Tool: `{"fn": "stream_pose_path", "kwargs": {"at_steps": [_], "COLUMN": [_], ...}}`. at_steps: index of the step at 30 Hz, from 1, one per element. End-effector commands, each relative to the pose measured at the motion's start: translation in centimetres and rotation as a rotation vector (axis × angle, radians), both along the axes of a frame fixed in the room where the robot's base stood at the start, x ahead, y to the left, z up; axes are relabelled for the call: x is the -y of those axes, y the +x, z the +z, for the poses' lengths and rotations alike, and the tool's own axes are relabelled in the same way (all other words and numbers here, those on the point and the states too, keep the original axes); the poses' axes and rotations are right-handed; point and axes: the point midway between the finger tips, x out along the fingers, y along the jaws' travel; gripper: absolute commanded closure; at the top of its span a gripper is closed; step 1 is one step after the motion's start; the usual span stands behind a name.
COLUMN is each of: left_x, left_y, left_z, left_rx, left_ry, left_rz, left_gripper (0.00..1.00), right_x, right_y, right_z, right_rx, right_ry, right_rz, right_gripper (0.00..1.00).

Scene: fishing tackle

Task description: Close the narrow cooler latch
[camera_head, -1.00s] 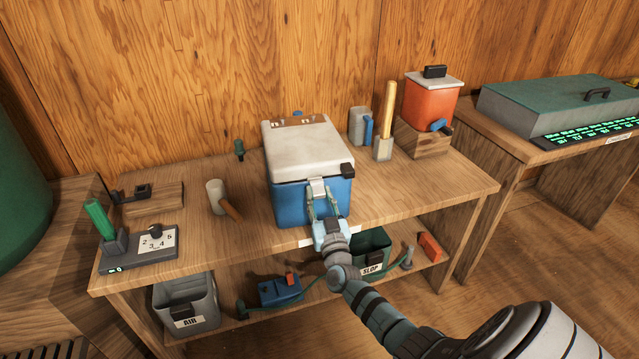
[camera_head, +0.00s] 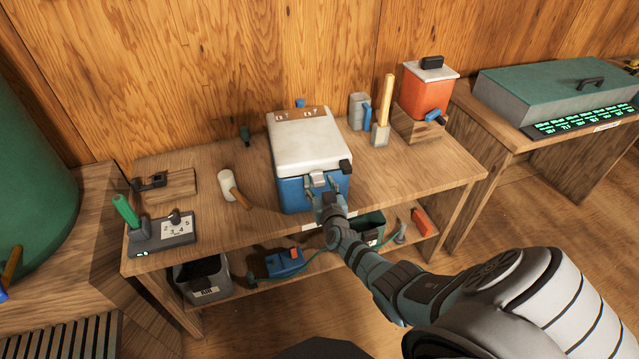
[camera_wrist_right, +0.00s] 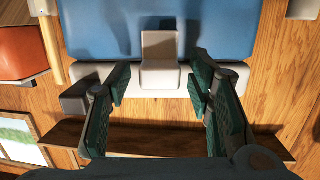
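The cooler has a blue body (camera_head: 294,196) and a white lid (camera_head: 305,138), which lies down on it. A narrow pale grey latch (camera_wrist_right: 160,62) is at the middle of its front; in the right wrist view, which is upside down, it spans the blue wall and white lid edge. In the head view the latch (camera_head: 321,180) is partly covered by my gripper. I cannot tell whether it is fastened. My right gripper (camera_head: 322,188) is open and empty, in front of the latch. Its green-padded fingers, also in the wrist view (camera_wrist_right: 160,85), stand apart on either side. My left gripper is out of view.
A black block (camera_head: 346,166) sits at the lid's right front corner. A mallet (camera_head: 228,186) lies left of the cooler. A grey jug (camera_head: 358,111) and an orange drink cooler (camera_head: 425,94) stand to the right. Bare tabletop lies right of the cooler.

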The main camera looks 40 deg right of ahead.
Motion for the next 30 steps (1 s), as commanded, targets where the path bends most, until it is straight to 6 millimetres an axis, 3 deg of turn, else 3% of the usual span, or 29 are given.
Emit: {"fn": "stream_pose_path", "kwargs": {"at_steps": [11,16,24,30], "left_x": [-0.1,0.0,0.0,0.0], "left_y": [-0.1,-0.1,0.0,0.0], "left_z": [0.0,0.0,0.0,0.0], "left_rx": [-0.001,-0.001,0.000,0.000], "left_ry": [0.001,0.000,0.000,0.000], "left_rz": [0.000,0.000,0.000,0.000], "left_gripper": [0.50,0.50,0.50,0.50], "right_x": [-0.2,-1.3,-4.3,-5.0], "right_y": [-0.6,-2.9,-9.3,-10.8], "right_z": [0.0,0.4,1.4,1.8], "right_rx": [0.000,0.001,-0.001,-0.001], "right_ry": [-0.002,0.003,0.002,0.001], "right_rz": [-0.002,0.003,0.001,0.001], "right_gripper": [0.50,0.50,0.50,0.50]}}
